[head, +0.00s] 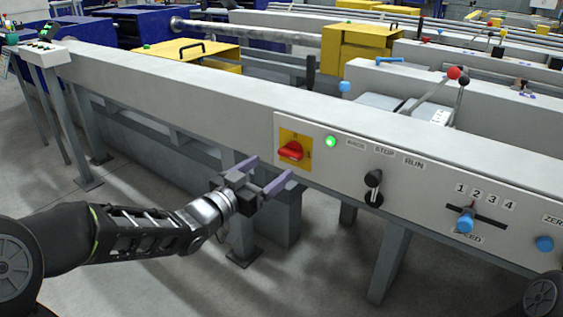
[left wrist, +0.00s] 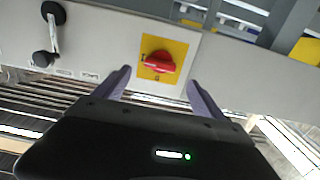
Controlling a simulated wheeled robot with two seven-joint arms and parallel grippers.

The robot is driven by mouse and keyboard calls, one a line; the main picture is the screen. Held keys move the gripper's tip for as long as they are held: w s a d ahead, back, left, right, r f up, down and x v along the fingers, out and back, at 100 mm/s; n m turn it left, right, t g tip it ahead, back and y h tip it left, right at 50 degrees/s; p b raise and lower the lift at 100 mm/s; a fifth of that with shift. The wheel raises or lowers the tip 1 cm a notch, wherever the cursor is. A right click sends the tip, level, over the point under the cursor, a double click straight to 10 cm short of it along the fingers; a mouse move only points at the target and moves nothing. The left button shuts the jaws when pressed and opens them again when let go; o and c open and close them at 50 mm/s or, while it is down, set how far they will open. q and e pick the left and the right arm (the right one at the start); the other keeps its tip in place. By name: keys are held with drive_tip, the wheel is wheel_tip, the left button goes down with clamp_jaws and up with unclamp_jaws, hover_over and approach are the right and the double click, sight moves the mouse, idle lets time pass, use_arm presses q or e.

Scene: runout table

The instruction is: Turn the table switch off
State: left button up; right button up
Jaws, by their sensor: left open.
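The table switch is a red rotary knob (head: 290,151) on a yellow plate (head: 303,139), set in the front panel of the runout table. A green lamp (head: 331,141) glows just right of it. My left gripper (head: 267,172) is open and empty, just below and left of the knob. In the left wrist view the red knob (left wrist: 159,62) lies ahead, between the two spread purple fingers (left wrist: 156,86), with no visible contact. The knob's handle looks roughly horizontal in that view. My right gripper is not in view.
Another blue knob (head: 544,243) is at far right. Table legs (head: 388,262) stand below. The floor in front is clear.

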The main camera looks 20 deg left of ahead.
sight(287, 156)
use_arm(q)
drive_tip(key=b+x, duration=0.2)
drive_tip(key=x, duration=0.5)
drive_tip(key=shift+w+f, duration=0.15)
drive_tip(key=shift+w+d, duration=0.1)
drive_tip(key=shift+w, duration=0.15)
drive_tip(key=shift+c, duration=0.6)
drive_tip(key=c, duration=1.2)
drive_tip(key=shift+c, duration=0.2)
